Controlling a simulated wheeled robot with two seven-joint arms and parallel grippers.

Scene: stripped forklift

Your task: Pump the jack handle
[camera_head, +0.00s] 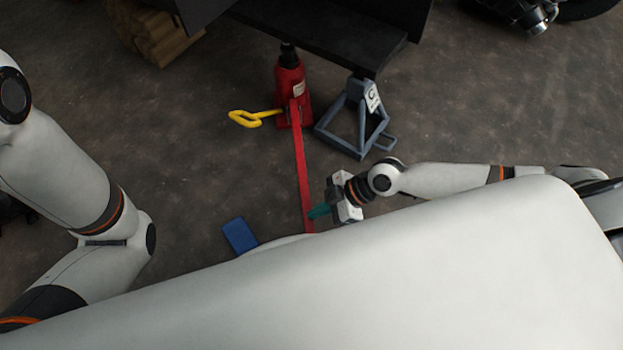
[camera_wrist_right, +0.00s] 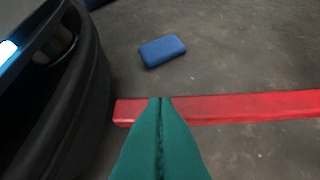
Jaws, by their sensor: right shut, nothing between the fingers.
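The red bottle jack (camera_head: 289,82) stands on the floor under the dark forklift part. Its long red handle (camera_head: 301,165) runs from the jack toward me in the head view. The handle also crosses the right wrist view (camera_wrist_right: 250,107) from side to side. My right gripper (camera_head: 316,212) is at the near end of the handle, its teal fingers (camera_wrist_right: 161,108) shut together with nothing between them. The fingertips overlap the handle in the wrist view; I cannot tell whether they touch it. My left arm shows at the left, but its gripper is not in view.
A grey jack stand (camera_head: 357,122) stands right of the jack under the dark forklift part (camera_head: 325,35). A yellow hook-like piece (camera_head: 252,118) sticks out left of the jack. A blue block (camera_head: 240,236) lies on the floor left of the handle. Wooden pieces (camera_head: 155,35) lie at the back left.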

